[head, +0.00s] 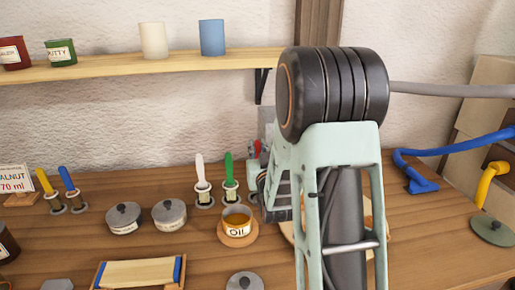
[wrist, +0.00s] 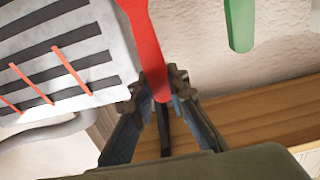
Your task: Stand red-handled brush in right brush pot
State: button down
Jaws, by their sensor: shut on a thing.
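The red-handled brush (wrist: 146,42) is between the two fingers of my gripper (wrist: 160,88) in the wrist view, its red handle running up out of the picture. My gripper is shut on that handle. In the head view only a small red bit (head: 256,149) shows beside my arm, which hides most of the gripper. A white-handled brush (head: 199,168) and a green-handled brush (head: 229,166) stand upright in small holders on the bench. The green handle also shows in the wrist view (wrist: 240,24). I cannot make out the right brush pot; my arm hides part of the bench.
An OIL pot (head: 237,226) stands on a round wooden coaster near my arm. Two lidded grey tins (head: 169,215) and yellow and blue brushes (head: 66,180) are further left. A blue bent tube (head: 450,149) is on the right. A white slotted panel (wrist: 65,55) is close by the gripper.

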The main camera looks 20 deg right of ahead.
jog(key=shift+f, duration=0.4)
jog(key=c, duration=1.8)
grip_release()
jog(key=s+a, duration=0.1)
jog(key=s, duration=0.6)
jog(key=shift+s+a, duration=0.2)
jog(key=shift+a, duration=0.05)
jog(key=shift+w, duration=0.1)
